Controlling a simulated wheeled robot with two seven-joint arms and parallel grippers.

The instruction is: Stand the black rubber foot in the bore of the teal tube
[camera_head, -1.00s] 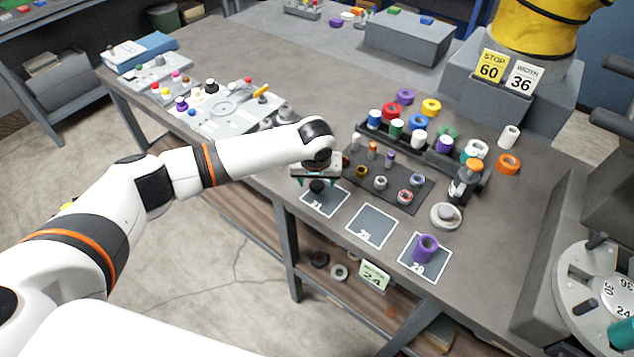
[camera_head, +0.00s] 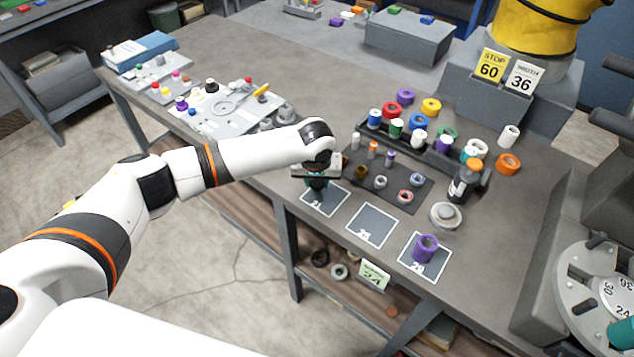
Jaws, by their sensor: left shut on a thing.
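My left gripper (camera_head: 318,182) reaches in from the left and points down over the numbered square (camera_head: 327,205) at the front edge of the bench. Its teal-tipped fingers are shut on a small dark piece, the black rubber foot (camera_head: 317,184), which is mostly hidden by the fingers and wrist. A teal cylindrical piece (camera_head: 622,333) shows at the lower right edge, partly cut off by the frame. I cannot tell whether it is the teal tube. My right gripper is not in view.
An empty square (camera_head: 371,226) and a square with a purple ring part (camera_head: 425,248) lie to the right. Behind them are a dark mat (camera_head: 385,205) with small parts and a rack of coloured spools. A numbered dial (camera_head: 590,285) stands at the right.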

